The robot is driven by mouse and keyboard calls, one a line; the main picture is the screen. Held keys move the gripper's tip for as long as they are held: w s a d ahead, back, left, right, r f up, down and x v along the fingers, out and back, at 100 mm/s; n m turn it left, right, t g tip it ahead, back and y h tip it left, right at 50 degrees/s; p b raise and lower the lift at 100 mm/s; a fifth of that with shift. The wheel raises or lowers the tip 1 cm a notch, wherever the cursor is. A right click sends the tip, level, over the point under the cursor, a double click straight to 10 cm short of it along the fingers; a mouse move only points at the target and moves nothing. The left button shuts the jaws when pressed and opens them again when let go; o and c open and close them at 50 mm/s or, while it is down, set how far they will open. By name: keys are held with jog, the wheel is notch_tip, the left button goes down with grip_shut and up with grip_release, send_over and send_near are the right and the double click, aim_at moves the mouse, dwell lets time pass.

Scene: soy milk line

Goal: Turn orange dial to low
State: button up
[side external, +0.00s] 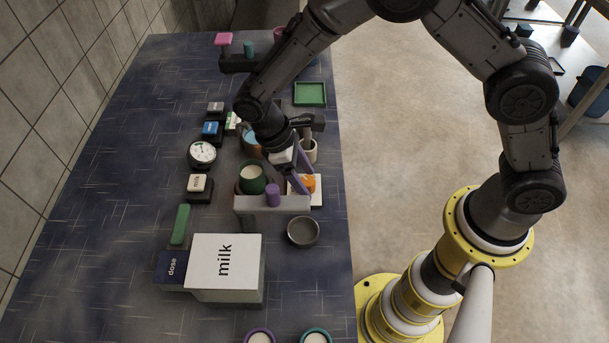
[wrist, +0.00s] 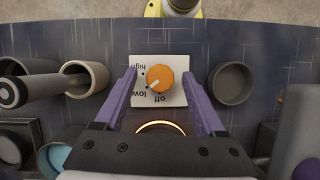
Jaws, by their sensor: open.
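The orange dial (wrist: 161,79) sits on a white plate (wrist: 175,100) marked high, low and off, which reads upside down in the wrist view. A pale pointer mark on the dial faces the lower left, toward the low and off side; I cannot tell exactly which word it meets. My gripper (wrist: 159,75) is open, with one purple finger on each side of the dial and a gap to it on both sides. In the side external view the dial (side external: 309,183) is partly hidden by my gripper (side external: 299,178). The fingers' height against the dial is unclear.
A grey bowl (wrist: 231,83) is right of the plate, and a cream cup (wrist: 83,79) with a dark-handled tool is left. A glowing ring (wrist: 160,128) lies just below the plate. A grey ledge with a purple knob (side external: 272,195) and a milk box (side external: 225,264) stand nearby.

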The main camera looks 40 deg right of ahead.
jog(key=v, duration=1.4)
jog(key=shift+f, duration=0.1)
